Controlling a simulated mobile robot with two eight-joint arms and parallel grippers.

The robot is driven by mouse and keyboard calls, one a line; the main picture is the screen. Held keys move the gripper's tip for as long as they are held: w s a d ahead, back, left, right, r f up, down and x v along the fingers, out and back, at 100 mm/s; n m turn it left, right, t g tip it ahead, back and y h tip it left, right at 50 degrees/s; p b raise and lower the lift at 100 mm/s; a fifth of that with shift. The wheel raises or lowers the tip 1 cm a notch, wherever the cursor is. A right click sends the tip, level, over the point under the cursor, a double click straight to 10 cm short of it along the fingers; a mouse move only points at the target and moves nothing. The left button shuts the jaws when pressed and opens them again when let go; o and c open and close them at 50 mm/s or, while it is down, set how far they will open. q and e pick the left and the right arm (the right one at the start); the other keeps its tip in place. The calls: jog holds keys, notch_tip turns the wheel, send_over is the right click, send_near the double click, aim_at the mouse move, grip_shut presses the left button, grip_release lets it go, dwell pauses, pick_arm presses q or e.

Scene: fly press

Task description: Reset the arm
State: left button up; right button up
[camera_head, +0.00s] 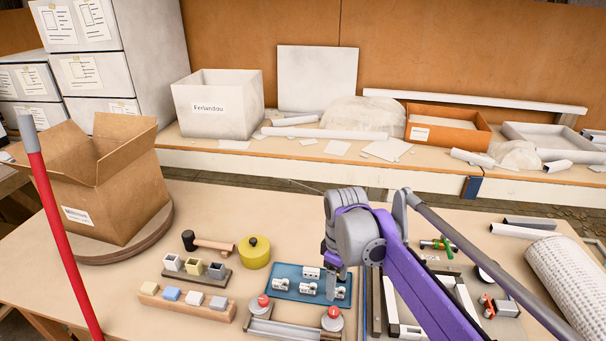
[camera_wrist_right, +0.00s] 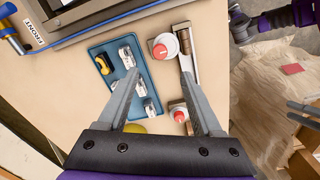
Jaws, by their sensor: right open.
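My right gripper (camera_head: 332,285) hangs over the blue tray (camera_head: 283,271) at the end of its purple arm. The tray holds several white parts (camera_head: 309,289) and also shows in the right wrist view (camera_wrist_right: 108,47). No separate arm of a press can be made out for certain.
A fixture with red-capped knobs (camera_head: 331,321) stands in front of the tray. A metal frame (camera_head: 459,298) lies right. A grey rod (camera_head: 490,266) crosses the right side, a red pole (camera_head: 62,235) the left. A yellow pot (camera_head: 254,253) and cardboard box (camera_head: 130,195) stand left.

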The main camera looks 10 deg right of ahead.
jog(key=s+d+m+t+p, duration=0.1)
jog(key=s+m+p, duration=0.1)
jog(key=s, duration=0.5)
jog(key=s+d+m+t+p, duration=0.2)
jog(key=s+m, duration=0.3)
jog(key=s, duration=0.2)
jog(key=s+d+f+m+t+p, duration=0.1)
jog(key=s+m+t+p, duration=0.1)
jog(key=s, duration=0.5)
jog(key=shift+d+m+p, duration=0.3)
jog(key=shift+m+p, duration=0.15)
jog(key=shift+m, duration=0.25)
